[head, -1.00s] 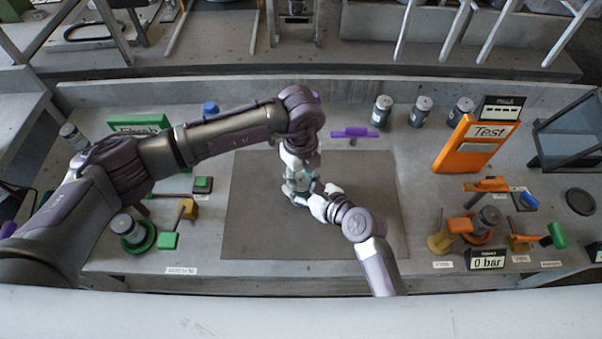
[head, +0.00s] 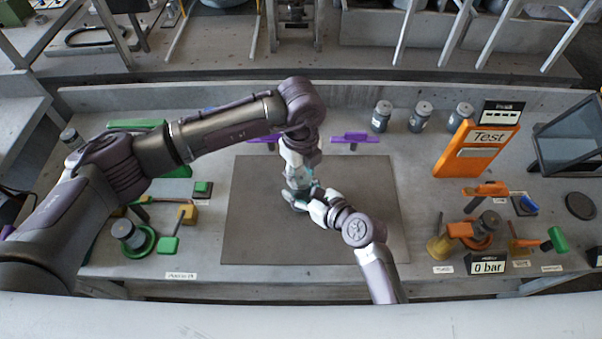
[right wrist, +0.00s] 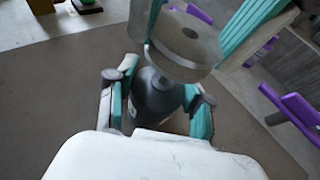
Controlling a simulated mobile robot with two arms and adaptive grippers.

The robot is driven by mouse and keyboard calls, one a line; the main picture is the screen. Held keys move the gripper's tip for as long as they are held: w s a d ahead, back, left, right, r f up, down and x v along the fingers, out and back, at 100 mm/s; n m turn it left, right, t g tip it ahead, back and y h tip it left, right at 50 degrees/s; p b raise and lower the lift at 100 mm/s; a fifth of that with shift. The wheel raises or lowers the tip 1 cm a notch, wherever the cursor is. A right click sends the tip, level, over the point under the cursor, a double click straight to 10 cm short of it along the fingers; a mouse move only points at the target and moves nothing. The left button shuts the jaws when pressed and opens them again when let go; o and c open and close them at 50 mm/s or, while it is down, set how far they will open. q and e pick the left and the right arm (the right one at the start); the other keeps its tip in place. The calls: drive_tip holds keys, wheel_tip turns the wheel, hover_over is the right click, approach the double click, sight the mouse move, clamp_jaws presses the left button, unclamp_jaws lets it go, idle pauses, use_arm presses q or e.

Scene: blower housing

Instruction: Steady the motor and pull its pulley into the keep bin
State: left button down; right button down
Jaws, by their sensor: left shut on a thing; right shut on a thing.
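The motor (right wrist: 158,97) is a dark grey rounded body, seen in the right wrist view. My right gripper (right wrist: 158,108) is shut around its sides with teal pads. In the head view my right gripper (head: 318,206) is over the mat and the motor is mostly hidden. The pulley (right wrist: 185,48) is a pale grey disc with a dark centre hole, tilted above the motor. My left gripper (right wrist: 195,28) is shut on the pulley from above; it also shows in the head view (head: 298,188). I cannot tell whether pulley and motor still touch. I cannot make out a keep bin.
A grey mat (head: 250,235) lies beneath both grippers. A green panel (head: 135,124) is partly behind my left arm. Purple holders (head: 356,137) and grey cylinders (head: 382,115) stand behind. An orange Test panel (head: 478,150) and coloured fixtures are right; green and yellow blocks (head: 168,245) are left.

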use_arm(q)
drive_tip(key=shift+r, duration=1.6)
use_arm(e)
drive_tip(key=shift+c, duration=1.9)
unclamp_jaws()
